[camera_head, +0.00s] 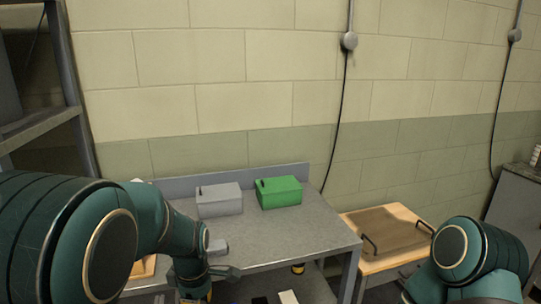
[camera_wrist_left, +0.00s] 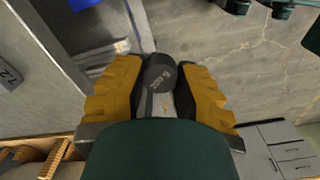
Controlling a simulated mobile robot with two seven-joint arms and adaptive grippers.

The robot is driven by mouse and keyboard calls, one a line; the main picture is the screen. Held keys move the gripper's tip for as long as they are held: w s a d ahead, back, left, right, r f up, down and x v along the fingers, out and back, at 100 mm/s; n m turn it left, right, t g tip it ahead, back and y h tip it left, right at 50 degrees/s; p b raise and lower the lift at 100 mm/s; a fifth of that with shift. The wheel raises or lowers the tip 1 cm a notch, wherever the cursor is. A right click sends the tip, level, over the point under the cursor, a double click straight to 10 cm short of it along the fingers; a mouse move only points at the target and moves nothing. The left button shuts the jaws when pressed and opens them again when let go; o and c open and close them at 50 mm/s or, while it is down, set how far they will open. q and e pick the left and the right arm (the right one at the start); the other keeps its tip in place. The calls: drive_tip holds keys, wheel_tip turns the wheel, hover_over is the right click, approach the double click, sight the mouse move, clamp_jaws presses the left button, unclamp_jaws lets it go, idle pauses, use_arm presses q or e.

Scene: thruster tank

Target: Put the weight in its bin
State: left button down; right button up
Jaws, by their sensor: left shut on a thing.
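In the left wrist view my left gripper (camera_wrist_left: 160,90) has its yellow-padded fingers shut on a dark grey, rounded weight (camera_wrist_left: 160,72), held between the tips. In the head view my left arm reaches down at the table's front left, and its fingers and the weight are not clearly seen there. A grey bin (camera_head: 219,201) and a green bin (camera_head: 279,192) stand side by side at the back of the grey table, beyond my left arm. I cannot tell which bin is the weight's. My right arm shows at the lower right; its gripper is out of view.
The grey table (camera_head: 285,236) has clear room in front of the bins. A low wooden table with a brown tray (camera_head: 385,230) with dark handles stands to its right. A grey shelf frame (camera_head: 45,125) rises at the left. A wall is behind.

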use_arm(q)
drive_tip(key=s+a+f+m, duration=0.1)
drive_tip(key=s+f+m, duration=0.3)
drive_tip(key=f+m, duration=0.6)
drive_tip(key=shift+s+a+f+m, duration=0.3)
drive_tip(key=shift+s+a+m, duration=0.1)
drive_tip(key=shift+m, duration=2.9)
drive_tip(key=shift+w, duration=0.1)
